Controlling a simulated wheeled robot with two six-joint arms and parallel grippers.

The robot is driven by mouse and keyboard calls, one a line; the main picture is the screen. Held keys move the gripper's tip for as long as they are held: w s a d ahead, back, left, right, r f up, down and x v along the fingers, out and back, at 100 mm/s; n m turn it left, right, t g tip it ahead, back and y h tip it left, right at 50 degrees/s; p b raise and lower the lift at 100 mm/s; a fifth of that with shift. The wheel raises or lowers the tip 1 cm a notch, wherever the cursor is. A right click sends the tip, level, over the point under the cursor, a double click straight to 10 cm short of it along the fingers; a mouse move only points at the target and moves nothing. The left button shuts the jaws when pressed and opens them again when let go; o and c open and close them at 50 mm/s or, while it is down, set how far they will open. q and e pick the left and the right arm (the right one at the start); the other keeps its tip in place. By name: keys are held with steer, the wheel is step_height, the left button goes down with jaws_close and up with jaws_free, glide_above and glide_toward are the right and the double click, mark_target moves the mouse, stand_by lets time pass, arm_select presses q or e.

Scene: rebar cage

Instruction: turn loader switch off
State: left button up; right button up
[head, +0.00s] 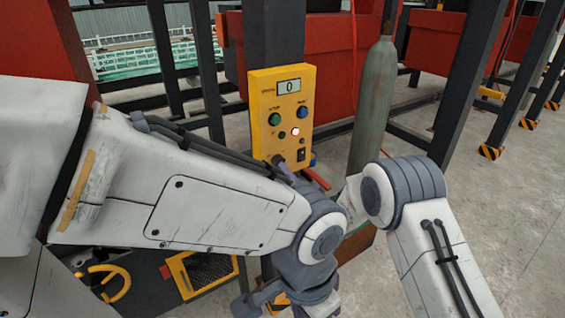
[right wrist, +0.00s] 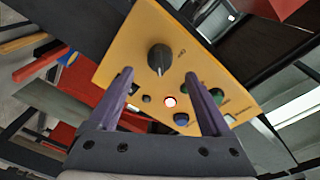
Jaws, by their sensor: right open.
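A yellow control box (head: 264,93) stands upright at the centre of the head view. It has a display reading 0, green and blue buttons, a lit red lamp (head: 295,132) and a black rocker switch (head: 301,154). In the right wrist view a black round knob (right wrist: 160,57) shows on the box, with small lettering I cannot read. Contact is unclear.
A grey-green gas cylinder (head: 373,105) stands right of the box. Dark steel posts and red machinery (head: 325,60) are behind it. My left arm crosses in front, below the box. Concrete floor (head: 520,200) is open at the right.

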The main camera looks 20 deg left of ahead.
steer(key=shift+p+x, duration=0.8)
steer(key=shift+x, duration=2.15)
jaws_close()
steer(key=shift+f+n+g+y+b, duration=0.15)
steer(key=shift+n+y+b, duration=0.2)
steer(key=shift+n+b, duration=3.5)
steer(key=shift+r+n+g+y+b, duration=0.1)
steer(key=shift+n+y+b, duration=0.3)
steer(key=shift+n+b, duration=3.4)
steer(key=shift+f+n+g+y+b, duration=0.25)
steer(key=shift+n+b, duration=1.7)
steer(key=shift+b, duration=3.7)
steer(key=shift+r, duration=0.15)
